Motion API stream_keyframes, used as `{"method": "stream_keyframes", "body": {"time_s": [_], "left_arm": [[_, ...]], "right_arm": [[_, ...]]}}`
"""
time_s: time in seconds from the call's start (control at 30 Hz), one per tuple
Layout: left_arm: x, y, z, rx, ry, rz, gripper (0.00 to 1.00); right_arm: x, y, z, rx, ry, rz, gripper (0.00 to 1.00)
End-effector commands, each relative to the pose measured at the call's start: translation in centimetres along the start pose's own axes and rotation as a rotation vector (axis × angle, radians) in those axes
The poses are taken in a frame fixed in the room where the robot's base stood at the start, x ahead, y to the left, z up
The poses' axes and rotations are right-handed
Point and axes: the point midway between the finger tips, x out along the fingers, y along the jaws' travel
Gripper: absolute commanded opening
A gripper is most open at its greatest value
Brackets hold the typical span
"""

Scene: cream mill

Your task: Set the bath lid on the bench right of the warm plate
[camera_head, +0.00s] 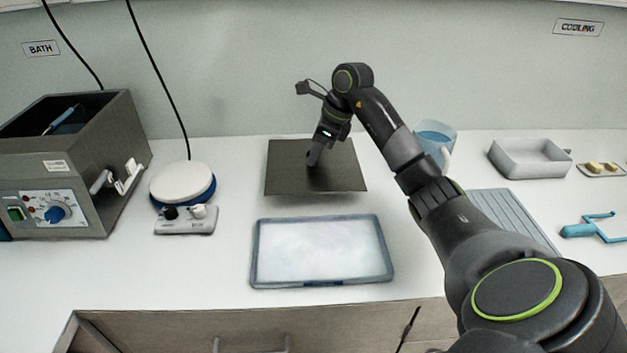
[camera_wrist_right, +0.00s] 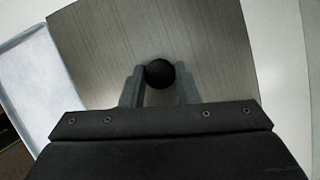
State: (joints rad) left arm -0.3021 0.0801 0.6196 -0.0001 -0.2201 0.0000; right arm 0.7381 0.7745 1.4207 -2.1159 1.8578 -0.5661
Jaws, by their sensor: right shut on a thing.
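The bath lid (camera_head: 340,178) is a flat dark grey square plate with a round black knob. It lies level over the back of the bench, right of the warm plate (camera_head: 181,181), a white round plate on a blue base. A soft shadow shows along its front edge; I cannot tell whether it touches the bench. My right gripper (camera_head: 313,157) is shut on the lid's knob. In the right wrist view the knob (camera_wrist_right: 159,73) sits between the two fingers, over the brushed lid surface (camera_wrist_right: 205,45). The bath (camera_head: 65,160) stands open at the left. My left gripper is not in view.
A blue-rimmed tray (camera_head: 320,281) lies in front of the lid. A blue-tinted jug (camera_head: 437,140), a grey ribbed mat (camera_head: 508,217), a pale box (camera_head: 528,172) and a blue-handled tool (camera_head: 592,229) stand to the right. Bare bench shows between the warm plate and lid.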

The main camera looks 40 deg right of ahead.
Motion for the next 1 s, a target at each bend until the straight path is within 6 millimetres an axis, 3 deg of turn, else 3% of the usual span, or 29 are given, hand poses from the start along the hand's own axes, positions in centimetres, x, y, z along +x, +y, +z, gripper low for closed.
{"method": "stream_keyframes", "body": {"time_s": [0.47, 0.83, 0.87, 1.0], "left_arm": [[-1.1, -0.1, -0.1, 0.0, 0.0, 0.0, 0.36], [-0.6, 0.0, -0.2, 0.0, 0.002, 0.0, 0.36], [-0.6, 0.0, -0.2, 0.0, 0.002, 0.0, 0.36], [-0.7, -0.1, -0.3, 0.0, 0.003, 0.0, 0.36]], "right_arm": [[4.8, 0.0, -2.0, 0.002, -0.001, 0.0, 0.08], [5.5, 0.0, -2.2, 0.0, -0.002, -0.002, 0.08], [5.5, 0.0, -2.3, 0.001, -0.001, -0.002, 0.29], [5.4, 0.0, -2.2, 0.001, 0.0, -0.001, 0.47]]}}
